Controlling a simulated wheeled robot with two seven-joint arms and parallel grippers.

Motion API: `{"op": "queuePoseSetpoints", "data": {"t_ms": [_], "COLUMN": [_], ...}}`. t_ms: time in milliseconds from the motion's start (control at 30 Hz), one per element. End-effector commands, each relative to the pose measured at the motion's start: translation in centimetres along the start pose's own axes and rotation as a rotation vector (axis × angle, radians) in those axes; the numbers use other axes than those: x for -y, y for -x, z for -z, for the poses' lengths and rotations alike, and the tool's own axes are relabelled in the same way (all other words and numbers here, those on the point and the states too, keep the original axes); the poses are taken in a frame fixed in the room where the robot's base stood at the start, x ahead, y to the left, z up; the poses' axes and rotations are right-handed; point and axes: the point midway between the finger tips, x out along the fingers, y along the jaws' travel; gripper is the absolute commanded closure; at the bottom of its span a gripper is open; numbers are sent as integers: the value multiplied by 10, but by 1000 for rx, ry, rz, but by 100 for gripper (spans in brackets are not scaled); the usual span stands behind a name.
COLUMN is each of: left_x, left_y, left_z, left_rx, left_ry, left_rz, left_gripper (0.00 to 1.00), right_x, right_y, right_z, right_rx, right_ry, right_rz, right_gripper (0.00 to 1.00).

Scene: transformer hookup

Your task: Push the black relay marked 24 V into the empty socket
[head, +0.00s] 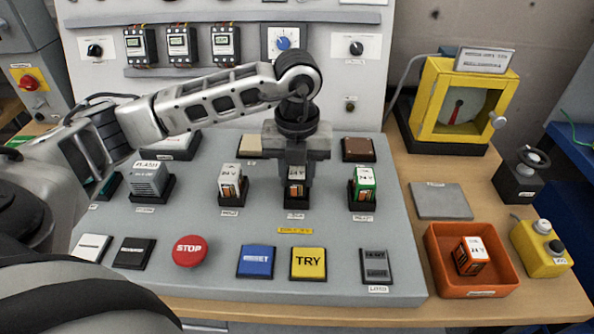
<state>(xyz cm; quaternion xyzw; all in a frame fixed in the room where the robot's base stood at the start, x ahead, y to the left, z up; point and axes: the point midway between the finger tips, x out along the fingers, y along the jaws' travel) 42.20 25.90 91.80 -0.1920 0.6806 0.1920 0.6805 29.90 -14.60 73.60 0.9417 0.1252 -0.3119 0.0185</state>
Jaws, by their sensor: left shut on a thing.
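My left gripper (296,172) points down at the middle of the relay row and is shut on the black relay (296,187), whose white top label seems to read 24 V. The fingers hide part of the relay. The relay stands upright at the black middle socket (297,203), its lower part within the socket's outline. I cannot tell whether it is fully seated. A white relay (230,182) stands in the socket to the left, and a green-edged relay (364,184) stands in the socket to the right. My right gripper is not in view.
The sloping grey console (330,240) has a red STOP button (190,251), a blue button (256,261) and a yellow TRY button (308,263) in front. An orange tray (506,285) at right holds an orange relay (470,256). A yellow gauge (430,100) stands behind.

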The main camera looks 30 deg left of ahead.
Motion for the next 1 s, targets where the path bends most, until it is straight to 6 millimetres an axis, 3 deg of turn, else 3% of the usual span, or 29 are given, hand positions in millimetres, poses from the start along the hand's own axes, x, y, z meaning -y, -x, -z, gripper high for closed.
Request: {"op": "queuePoseSetpoints", "data": {"t_ms": [467, 500, 567, 600, 1000], "left_x": [0, 0, 0, 0, 0], "left_y": [-10, -10, -10, -10, -2], "left_z": [0, 0, 0, 0, 0], "left_rx": [-1, -1, -1, -1, 0], "left_ry": [0, 0, 0, 0, 0], "left_rz": [0, 0, 0, 0, 0], "left_gripper": [90, 62, 45, 42, 42], "right_x": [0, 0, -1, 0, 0], "right_y": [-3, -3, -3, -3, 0], "right_z": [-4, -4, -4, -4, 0], "right_rx": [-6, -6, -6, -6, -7], "right_ry": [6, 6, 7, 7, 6], "right_rz": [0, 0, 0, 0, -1], "right_gripper": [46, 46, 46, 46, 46]}}
